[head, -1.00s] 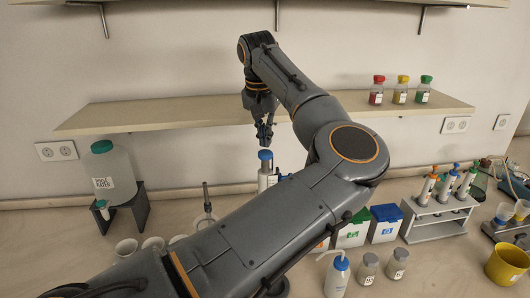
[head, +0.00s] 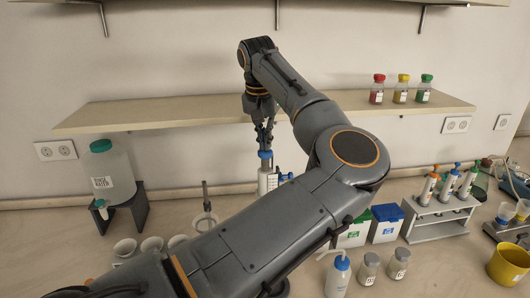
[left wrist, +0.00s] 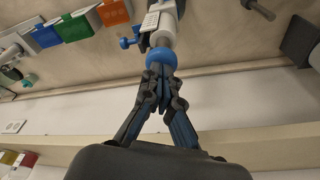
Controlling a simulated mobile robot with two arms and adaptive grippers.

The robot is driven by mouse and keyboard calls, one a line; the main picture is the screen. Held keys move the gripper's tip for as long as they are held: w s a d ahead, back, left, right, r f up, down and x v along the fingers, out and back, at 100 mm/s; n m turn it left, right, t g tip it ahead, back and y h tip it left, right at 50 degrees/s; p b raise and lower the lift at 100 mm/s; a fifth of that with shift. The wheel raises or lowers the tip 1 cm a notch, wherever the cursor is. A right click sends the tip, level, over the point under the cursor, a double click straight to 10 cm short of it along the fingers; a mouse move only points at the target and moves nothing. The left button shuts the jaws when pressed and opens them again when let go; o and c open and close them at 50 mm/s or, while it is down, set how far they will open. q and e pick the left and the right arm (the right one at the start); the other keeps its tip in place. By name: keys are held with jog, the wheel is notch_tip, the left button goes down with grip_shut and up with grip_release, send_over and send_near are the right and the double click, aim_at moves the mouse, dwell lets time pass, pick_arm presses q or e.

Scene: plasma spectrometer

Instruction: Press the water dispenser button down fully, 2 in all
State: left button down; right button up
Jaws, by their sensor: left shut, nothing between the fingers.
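A white dispenser (head: 267,180) with a blue round button (head: 265,154) on top stands upright on the bench, partly hidden behind my left arm. My left gripper (head: 264,148) points down, shut and empty, directly over the blue button. In the left wrist view the closed fingertips (left wrist: 160,72) are at the blue button (left wrist: 161,58) and seem to touch it. A water jug (head: 110,175) with a green cap and a tap stands on a dark stand at the left. My right gripper is not in view.
A wall shelf (head: 180,112) runs behind my gripper, with three small capped bottles at its right. Several cups are in front of the jug. Boxes, a wash bottle (head: 338,278), a pipette rack (head: 440,222) and a yellow pot (head: 508,264) fill the right side.

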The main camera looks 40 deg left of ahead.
aim_at(265, 154)
pick_arm(q)
jog(key=shift+f, duration=0.25)
jog(key=shift+f+b, duration=0.9)
jog(key=shift+f, duration=0.65)
jog(key=shift+f+b, duration=0.4)
jog(key=shift+b, duration=0.1)
jog(key=shift+r, duration=0.2)
jog(key=shift+r+p, duration=2.15)
jog(key=shift+r, duration=0.65)
dwell(0.6)
